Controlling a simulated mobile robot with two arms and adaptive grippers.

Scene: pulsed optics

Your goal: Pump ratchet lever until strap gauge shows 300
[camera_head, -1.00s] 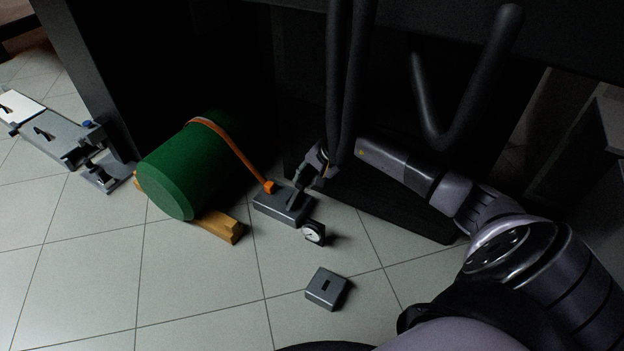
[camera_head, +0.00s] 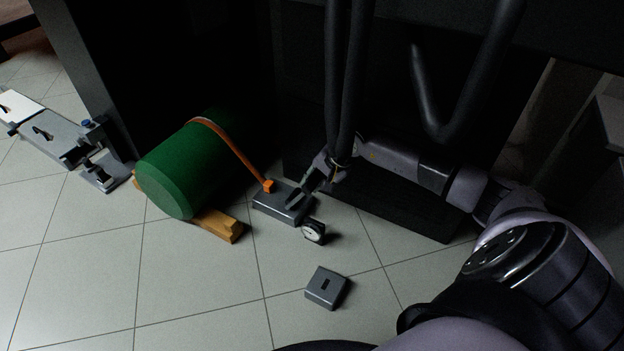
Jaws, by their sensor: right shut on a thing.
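The grey ratchet base (camera_head: 270,205) sits on the tiled floor, right of the green drum (camera_head: 181,170). An orange strap (camera_head: 233,145) runs over the drum to an orange block at the base. My right gripper (camera_head: 302,191) is low over the base's right part, shut on the ratchet lever, which is mostly hidden between its fingers. My left gripper is not in view.
The drum rests on wooden chocks (camera_head: 218,225). A small grey slotted block (camera_head: 326,287) lies on the floor in front. Dark cables or tubes (camera_head: 345,80) hang close to my right wrist. A grey bench-like device (camera_head: 50,135) stands at the left. The front left floor is clear.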

